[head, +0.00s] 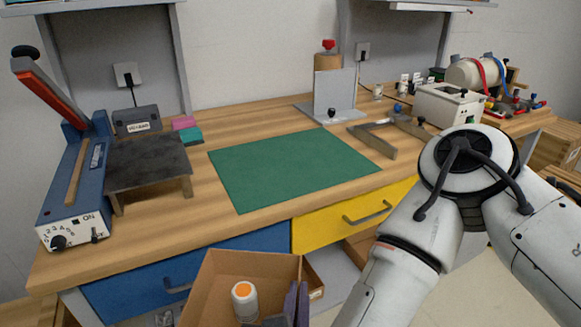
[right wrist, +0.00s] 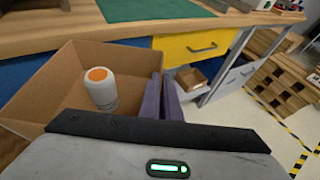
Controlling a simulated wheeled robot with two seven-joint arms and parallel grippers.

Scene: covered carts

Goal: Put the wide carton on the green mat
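The wide carton (head: 205,290), an open brown box, is in front of the workbench at the bottom of the head view. It also shows in the right wrist view (right wrist: 40,92). A white bottle with an orange cap (head: 244,302) stands inside it. My right gripper (head: 296,305) has its purple fingers on either side of the carton's right wall, close together; the wrist view shows the fingers (right wrist: 161,100) there too. What supports the carton below is hidden. The green mat (head: 290,165) lies flat and bare on the bench. My left gripper is out of view.
A blue machine (head: 75,185) with a raised lever and a dark plate (head: 148,160) are left of the mat. A grey bracket (head: 333,95) and a metal-and-wood frame (head: 385,135) are behind and right. Blue and yellow drawers (head: 350,215) front the bench.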

